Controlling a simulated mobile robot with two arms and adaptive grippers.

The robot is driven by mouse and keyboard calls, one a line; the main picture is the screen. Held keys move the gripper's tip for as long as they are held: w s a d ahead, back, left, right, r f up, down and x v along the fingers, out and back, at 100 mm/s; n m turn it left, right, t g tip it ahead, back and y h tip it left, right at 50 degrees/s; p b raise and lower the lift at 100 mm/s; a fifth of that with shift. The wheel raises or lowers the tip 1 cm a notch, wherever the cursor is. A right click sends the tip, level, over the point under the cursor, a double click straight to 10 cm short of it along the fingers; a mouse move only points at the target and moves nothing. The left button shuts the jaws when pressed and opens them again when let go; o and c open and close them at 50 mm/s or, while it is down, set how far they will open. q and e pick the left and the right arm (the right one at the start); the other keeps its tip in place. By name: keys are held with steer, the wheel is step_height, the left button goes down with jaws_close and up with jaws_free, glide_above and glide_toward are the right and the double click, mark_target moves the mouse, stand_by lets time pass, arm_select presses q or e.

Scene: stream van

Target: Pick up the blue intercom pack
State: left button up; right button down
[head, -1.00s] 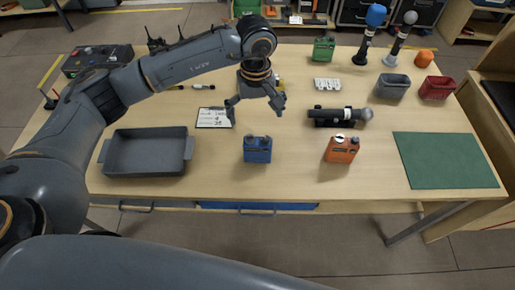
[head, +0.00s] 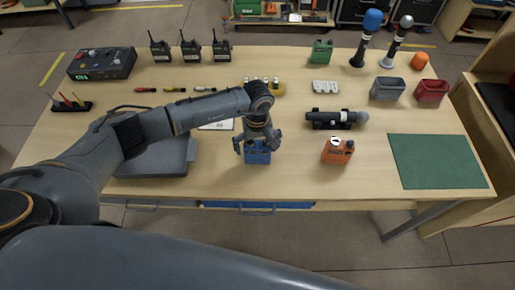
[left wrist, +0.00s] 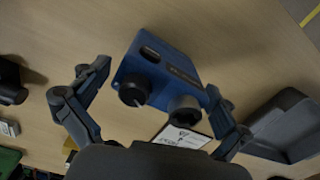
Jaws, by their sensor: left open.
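The blue intercom pack (head: 258,156) stands on the wooden table near its front edge. My left gripper (head: 257,146) is above it in the head view and hides its top. In the left wrist view the blue pack (left wrist: 165,72), with two dark knobs on its top, lies between the two fingers of my open left gripper (left wrist: 150,105). Both fingers look apart from the pack. I cannot tell how far down they reach beside it. My right gripper does not show.
An orange pack (head: 338,151) stands to the right, and a microphone (head: 336,117) lies in a cradle behind it. A grey tray (head: 155,163) is left, partly behind my arm. A green mat (head: 437,161) lies at the right. A green pack (head: 321,52) is farther back.

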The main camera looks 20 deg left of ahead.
arm_select(q)
steer(key=c, duration=1.2)
